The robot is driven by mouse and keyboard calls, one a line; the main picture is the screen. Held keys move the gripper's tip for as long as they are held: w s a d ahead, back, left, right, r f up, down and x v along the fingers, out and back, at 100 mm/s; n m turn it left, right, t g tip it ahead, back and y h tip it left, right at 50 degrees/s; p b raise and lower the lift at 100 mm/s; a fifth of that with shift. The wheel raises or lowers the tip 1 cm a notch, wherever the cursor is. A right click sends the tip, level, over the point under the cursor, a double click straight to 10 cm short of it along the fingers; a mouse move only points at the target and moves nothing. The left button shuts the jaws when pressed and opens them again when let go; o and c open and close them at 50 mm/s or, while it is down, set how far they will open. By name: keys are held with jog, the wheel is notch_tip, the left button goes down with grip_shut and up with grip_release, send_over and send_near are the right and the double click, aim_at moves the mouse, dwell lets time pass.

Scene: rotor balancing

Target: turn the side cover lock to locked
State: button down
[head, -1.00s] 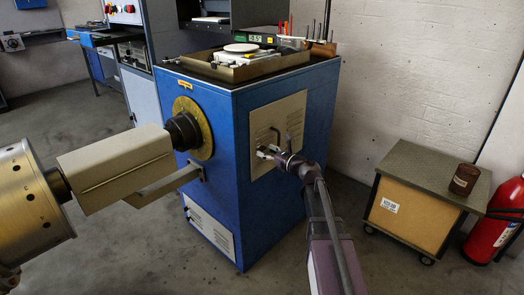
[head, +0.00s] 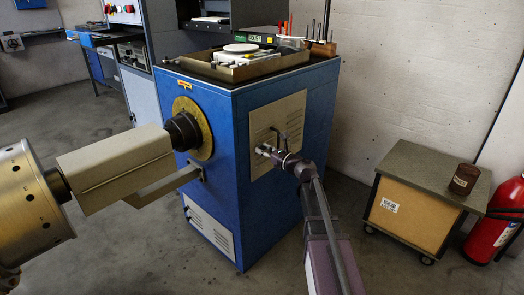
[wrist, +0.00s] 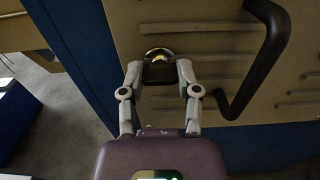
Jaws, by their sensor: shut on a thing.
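The side cover (head: 264,116) is a beige panel on the side of a blue cabinet, and it fills much of the wrist view (wrist: 205,45). Its lock (wrist: 158,53) shows a round brass part, with a dark piece between my fingertips. My gripper (wrist: 159,72) has both grey fingers closed on the lock, below the brass part in the wrist view. In the head view my gripper (head: 264,150) reaches the cover's left half, and the fingers hide most of the lock. No marking shows that tells whether it is locked.
A black bar handle (wrist: 278,62) stands out from the cover, close to the right of my gripper. A crank-like shaft assembly (head: 185,132) is on the cabinet's left face.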

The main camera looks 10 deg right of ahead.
jog(key=shift+s+n, duration=0.2)
jog(key=shift+n, duration=0.3)
jog(key=n, duration=0.2)
jog(key=shift+n, duration=0.4)
jog(key=n, duration=1.4)
jog(key=shift+n, duration=0.3)
jog(key=shift+c, duration=1.6)
grip_release()
